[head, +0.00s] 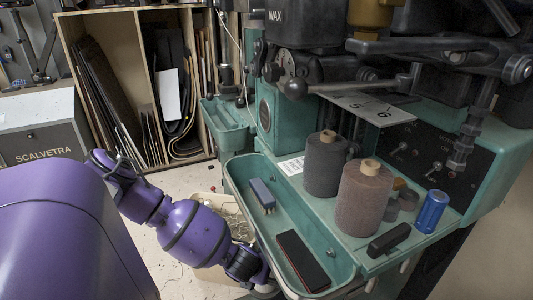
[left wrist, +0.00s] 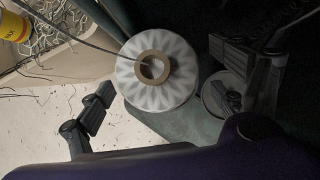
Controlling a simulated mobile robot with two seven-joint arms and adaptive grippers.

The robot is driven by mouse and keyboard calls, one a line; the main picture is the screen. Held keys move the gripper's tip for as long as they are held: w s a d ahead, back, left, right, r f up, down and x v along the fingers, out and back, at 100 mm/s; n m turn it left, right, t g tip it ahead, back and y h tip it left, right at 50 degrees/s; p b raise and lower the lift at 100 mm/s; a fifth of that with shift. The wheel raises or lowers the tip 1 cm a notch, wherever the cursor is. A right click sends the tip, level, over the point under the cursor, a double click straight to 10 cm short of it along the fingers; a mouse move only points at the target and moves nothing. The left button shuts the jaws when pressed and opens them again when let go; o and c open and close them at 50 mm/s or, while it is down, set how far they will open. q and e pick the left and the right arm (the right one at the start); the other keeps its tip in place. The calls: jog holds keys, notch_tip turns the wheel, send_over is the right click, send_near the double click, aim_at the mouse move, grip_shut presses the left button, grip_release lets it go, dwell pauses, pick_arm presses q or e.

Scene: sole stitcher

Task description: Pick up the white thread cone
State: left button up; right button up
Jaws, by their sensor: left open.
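The white thread cone (left wrist: 155,92) shows in the left wrist view, seen end-on with a tan core ring (left wrist: 152,67) at its middle. My left gripper (left wrist: 165,78) is open, with one dark finger to the left of the cone and one to its right. Gaps show between the fingers and the cone in this view; I cannot tell the depth between them. In the head view my purple left arm reaches down beside the green machine, and its gripper end is mostly hidden. I cannot clearly make out the white cone there. My right gripper is not in view.
A grey thread cone (head: 324,165) and a brown one (head: 364,203) stand on the machine's green shelf near a blue can (head: 431,211). A green tray (head: 330,255) holds a brush and a dark block. A bin with tangled thread (head: 228,212) stands below.

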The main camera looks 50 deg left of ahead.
pick_arm(q)
jog(key=x, duration=0.2)
jog(key=shift+a+f+b, duration=0.1)
jog(key=shift+f+b, duration=0.3)
jog(key=shift+w+a+f, duration=0.1)
jog(key=shift+f, duration=0.05)
jog(key=c, duration=1.4)
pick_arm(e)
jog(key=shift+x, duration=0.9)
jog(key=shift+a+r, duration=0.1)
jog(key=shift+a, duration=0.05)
